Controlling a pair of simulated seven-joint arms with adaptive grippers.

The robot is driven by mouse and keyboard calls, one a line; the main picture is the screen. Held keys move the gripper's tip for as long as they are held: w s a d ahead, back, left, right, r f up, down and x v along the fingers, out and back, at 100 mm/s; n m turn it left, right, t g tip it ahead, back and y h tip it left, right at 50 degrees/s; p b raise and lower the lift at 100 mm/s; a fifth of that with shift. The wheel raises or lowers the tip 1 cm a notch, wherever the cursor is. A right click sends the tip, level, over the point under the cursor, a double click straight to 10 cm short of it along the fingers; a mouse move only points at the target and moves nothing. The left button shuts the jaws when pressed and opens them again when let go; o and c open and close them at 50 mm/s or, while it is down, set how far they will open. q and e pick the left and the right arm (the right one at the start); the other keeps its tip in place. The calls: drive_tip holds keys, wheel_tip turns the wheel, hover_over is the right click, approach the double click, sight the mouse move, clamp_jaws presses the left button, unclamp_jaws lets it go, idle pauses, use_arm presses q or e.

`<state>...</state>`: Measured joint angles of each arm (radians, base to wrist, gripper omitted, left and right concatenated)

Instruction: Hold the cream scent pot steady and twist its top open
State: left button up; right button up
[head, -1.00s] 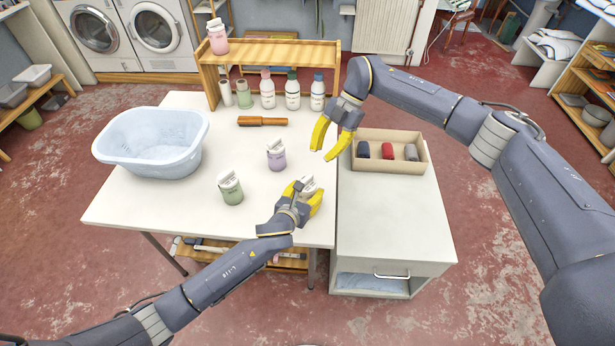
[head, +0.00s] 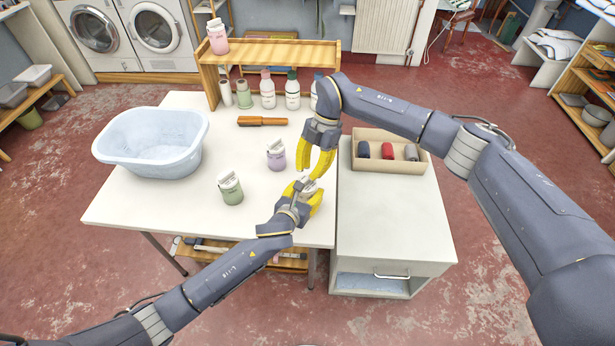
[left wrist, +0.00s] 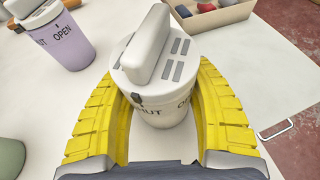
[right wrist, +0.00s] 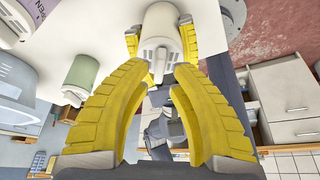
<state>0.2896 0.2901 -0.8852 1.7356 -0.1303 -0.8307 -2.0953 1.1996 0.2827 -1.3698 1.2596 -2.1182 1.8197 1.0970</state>
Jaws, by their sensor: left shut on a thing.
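The cream scent pot (left wrist: 165,112) stands upright near the table's front right corner, between the fingers of my left gripper (head: 302,194). My left gripper is shut on its body. Its grey-white top (left wrist: 150,62) has a raised bar handle and dark slots. A dark mark on the top's rim sits above lettering ending in "UT"; part of "OPEN" shows to the right. My right gripper (head: 312,165) is open above the pot, pointing down. In the right wrist view the top (right wrist: 158,55) appears between its fingertips. No right finger shows at the top in the left wrist view.
A purple pot (head: 276,155) and a green pot (head: 231,188) stand on the white table (head: 150,205). A blue basin (head: 155,150) and a brush (head: 262,121) lie farther back. A box of rolls (head: 390,165) sits on the cabinet at right.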

sight(306, 182)
drive_tip(key=shift+x, duration=1.35)
drive_tip(key=shift+c, duration=0.3)
clamp_jaws()
